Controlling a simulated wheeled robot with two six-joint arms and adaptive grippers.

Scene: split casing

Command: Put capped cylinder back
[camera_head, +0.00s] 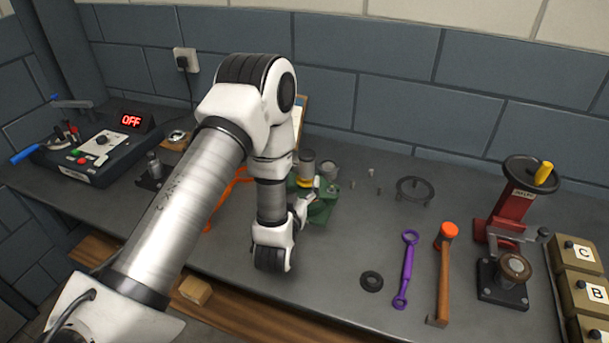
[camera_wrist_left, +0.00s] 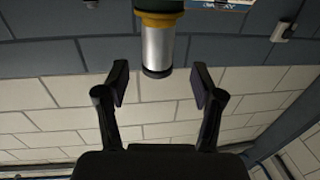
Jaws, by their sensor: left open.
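The capped cylinder (camera_head: 307,162) has a grey metal upper part and a yellow band lower down. It stands upright at a green casing part (camera_head: 322,208) on the bench, but my arm hides part of its base. In the left wrist view, which is upside down, its silver end (camera_wrist_left: 158,48) shows beyond the fingertips, midway between them. My left gripper (camera_head: 308,200) is close by, on the near side of the cylinder. In the wrist view the left gripper (camera_wrist_left: 159,83) is open, with nothing between the fingers. My right gripper is out of view.
A black ring (camera_head: 371,281), a purple wrench (camera_head: 406,268) and a hammer (camera_head: 443,275) lie to the right. A black handwheel (camera_head: 415,189) and a red press (camera_head: 507,213) stand beyond. A control box (camera_head: 98,148) is at left. The bench front centre is clear.

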